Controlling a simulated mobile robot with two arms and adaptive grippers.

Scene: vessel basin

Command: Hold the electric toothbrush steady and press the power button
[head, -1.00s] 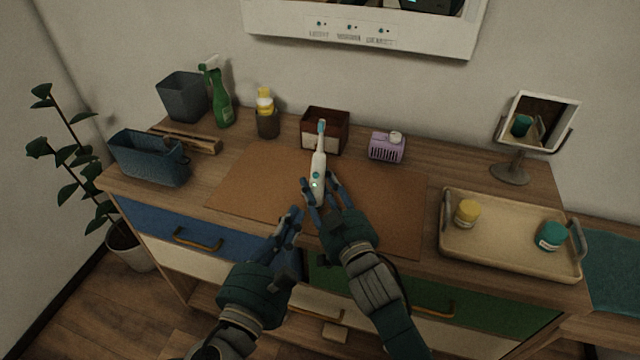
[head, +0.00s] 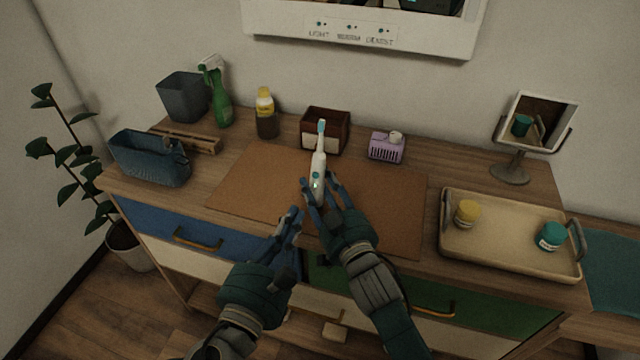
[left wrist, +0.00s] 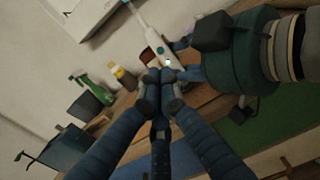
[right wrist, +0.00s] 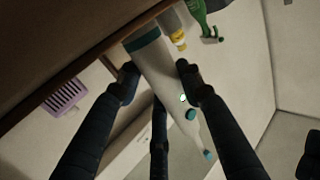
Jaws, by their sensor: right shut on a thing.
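The white electric toothbrush (head: 319,165) stands upright, brush head up, above the brown mat (head: 255,185). It has a teal button and a small lit green dot on its handle. My right gripper (head: 318,190) is shut on the lower handle. The right wrist view shows the toothbrush (right wrist: 155,65) between my fingers, with the button (right wrist: 190,115) uncovered. My left gripper (head: 293,215) is empty, in front of and below the toothbrush. In the left wrist view its fingertips (left wrist: 160,78) are together, close to the handle (left wrist: 168,50) in the picture; I cannot tell whether they touch.
Behind the mat stand a green spray bottle (head: 219,100), a yellow-capped bottle (head: 266,118), a brown box (head: 338,140) and a purple container (head: 386,148). A tray (head: 500,255) with two jars and a mirror (head: 538,120) are on the right. Blue basket (head: 148,160) on the left.

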